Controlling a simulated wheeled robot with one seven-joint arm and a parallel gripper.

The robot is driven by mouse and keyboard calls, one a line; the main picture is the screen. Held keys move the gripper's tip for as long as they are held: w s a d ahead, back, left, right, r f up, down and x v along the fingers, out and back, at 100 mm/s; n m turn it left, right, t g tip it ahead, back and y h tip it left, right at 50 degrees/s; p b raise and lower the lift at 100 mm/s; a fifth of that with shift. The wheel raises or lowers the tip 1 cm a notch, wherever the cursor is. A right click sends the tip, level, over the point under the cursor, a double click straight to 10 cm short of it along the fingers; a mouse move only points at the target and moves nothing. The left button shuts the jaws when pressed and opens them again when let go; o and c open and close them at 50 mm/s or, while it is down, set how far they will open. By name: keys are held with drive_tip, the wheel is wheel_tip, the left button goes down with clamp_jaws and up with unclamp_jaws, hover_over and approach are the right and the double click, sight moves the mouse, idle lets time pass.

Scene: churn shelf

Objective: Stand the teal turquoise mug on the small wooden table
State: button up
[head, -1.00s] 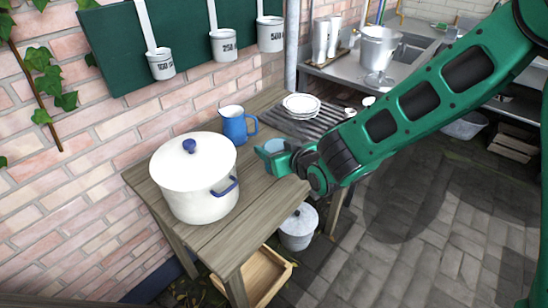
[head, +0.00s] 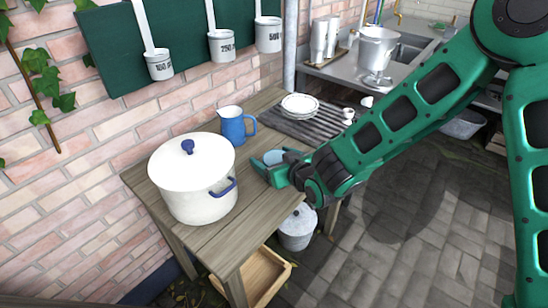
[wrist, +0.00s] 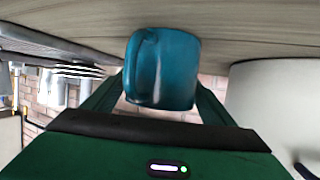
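The teal turquoise mug (head: 274,157) is between the fingers of my gripper (head: 272,164), at the right edge of the small wooden table (head: 262,207). In the wrist view the mug (wrist: 172,75) fills the space between both fingers of my gripper (wrist: 163,90), which appear shut on it. Its handle faces the camera, slightly left. That view is upside down, with the wooden tabletop (wrist: 250,25) along the top. The mug's base is at or very close to the tabletop; I cannot tell if it touches. The fingers hide part of the mug in the head view.
A large white lidded pot (head: 192,185) stands left of the gripper. A blue jug (head: 232,125) stands behind it. Stacked white plates (head: 299,104) and small cups sit on the slatted rack (head: 312,125) beyond. The table's front part is bare.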

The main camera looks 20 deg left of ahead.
drive_tip(key=shift+r, duration=0.1)
drive_tip(key=shift+s+d+r, duration=0.1)
drive_tip(key=shift+s+d, duration=0.05)
drive_tip(key=v, duration=1.1)
drive_tip(key=shift+d+r, duration=0.15)
drive_tip(key=shift+r, duration=0.05)
drive_tip(key=shift+s, duration=0.1)
